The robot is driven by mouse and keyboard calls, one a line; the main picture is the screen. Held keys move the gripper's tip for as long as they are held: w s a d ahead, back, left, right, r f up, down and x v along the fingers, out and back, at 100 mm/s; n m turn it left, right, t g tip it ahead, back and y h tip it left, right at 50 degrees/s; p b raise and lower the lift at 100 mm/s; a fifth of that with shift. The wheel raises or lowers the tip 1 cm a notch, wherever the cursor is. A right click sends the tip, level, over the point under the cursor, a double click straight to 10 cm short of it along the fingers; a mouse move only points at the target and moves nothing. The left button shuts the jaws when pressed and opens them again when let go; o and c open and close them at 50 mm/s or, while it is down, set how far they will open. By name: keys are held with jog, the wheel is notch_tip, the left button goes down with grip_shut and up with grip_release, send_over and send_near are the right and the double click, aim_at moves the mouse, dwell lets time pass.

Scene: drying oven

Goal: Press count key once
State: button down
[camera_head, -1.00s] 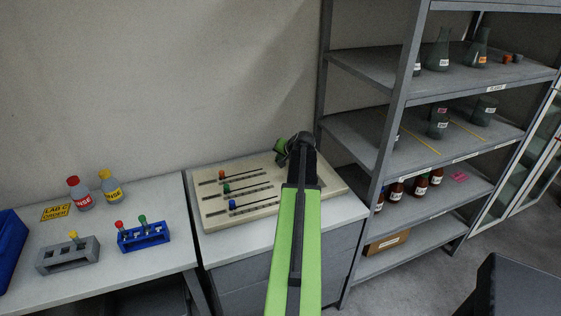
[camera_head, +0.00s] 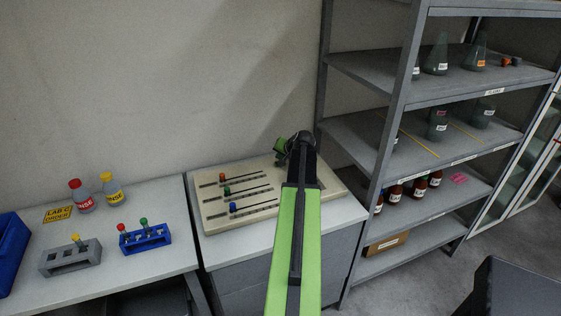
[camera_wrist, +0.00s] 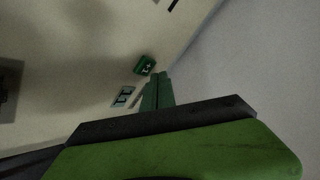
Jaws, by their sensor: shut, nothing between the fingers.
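The beige panel (camera_head: 211,221) lies on the grey cabinet in the head view, with orange, green and blue slider knobs on its left part. My arm covers its right part. In the wrist view the panel (camera_wrist: 75,75) shows a small green key (camera_wrist: 145,65) with a pale mark too small to read, and a small pale display (camera_wrist: 123,96) near it. My gripper (camera_wrist: 160,77) is shut and empty, its green fingertips just beside the green key in the picture. I cannot tell whether they touch it. In the head view my wrist hides the fingertips and the key.
A grey shelf rack (camera_head: 400,105) with flasks and brown bottles stands close to the right of the panel. The left table holds two wash bottles, a blue rack (camera_head: 146,240), a grey rack (camera_head: 70,260) and a blue bin (camera_head: 12,255). The wall is behind.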

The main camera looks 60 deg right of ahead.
notch_tip(320, 180, up, 5)
jog(key=p, duration=0.5)
jog(key=shift+r, duration=0.1)
dwell(0.7)
